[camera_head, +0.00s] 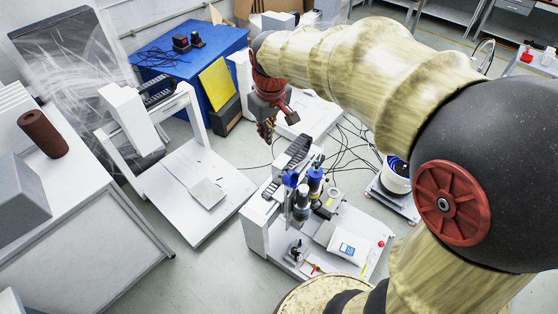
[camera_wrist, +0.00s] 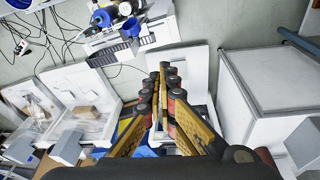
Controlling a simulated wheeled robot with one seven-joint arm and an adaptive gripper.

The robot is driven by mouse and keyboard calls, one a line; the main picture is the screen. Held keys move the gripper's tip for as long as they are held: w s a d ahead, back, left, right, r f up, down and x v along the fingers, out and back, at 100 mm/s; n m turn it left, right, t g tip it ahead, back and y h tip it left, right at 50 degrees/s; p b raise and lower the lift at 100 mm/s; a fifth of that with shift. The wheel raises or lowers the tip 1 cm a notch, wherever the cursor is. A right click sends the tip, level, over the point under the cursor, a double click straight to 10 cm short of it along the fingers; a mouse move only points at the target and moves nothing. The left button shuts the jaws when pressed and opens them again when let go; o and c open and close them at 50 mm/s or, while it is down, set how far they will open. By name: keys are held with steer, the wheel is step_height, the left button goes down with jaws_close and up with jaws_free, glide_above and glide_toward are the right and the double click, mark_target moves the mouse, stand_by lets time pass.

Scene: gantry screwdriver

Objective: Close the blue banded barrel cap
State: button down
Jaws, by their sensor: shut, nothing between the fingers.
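A white barrel (camera_head: 397,178) with a dark blue band and a blue-and-dark top stands on a low base right of the gantry. In the wrist view a blue round top (camera_wrist: 20,3) at the top left edge looks like the same barrel, cut off by the frame. I cannot tell whether its cap is open or closed. My gripper (camera_head: 267,131) hangs above and behind the gantry screwdriver, left of the barrel and well apart from it. In the wrist view my gripper (camera_wrist: 164,72) has its fingers together, with nothing between them.
A second white gantry (camera_head: 145,125) stands left. A blue table (camera_head: 205,65) is behind. Cables (camera_head: 345,135) lie on the floor by the barrel. Bare floor (camera_head: 195,265) shows in front.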

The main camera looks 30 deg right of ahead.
steer(key=w+d+f+n+g, duration=0.15)
steer(key=w+d+f, duration=0.25)
steer(key=w+f, duration=0.55)
steer(key=w+d+f+n+g, duration=0.15)
steer(key=w+d+f, duration=0.35)
steer(key=f, duration=0.7)
steer(key=b, duration=0.4)
glide_above(287, 176)
steer(key=w+a, duration=0.1)
steer(key=w, duration=0.3)
steer(key=shift+a+f, duration=0.1)
steer(key=shift+f, duration=4.35)
steer(key=shift+w, duration=0.1)
steer(key=shift+r, duration=0.1)
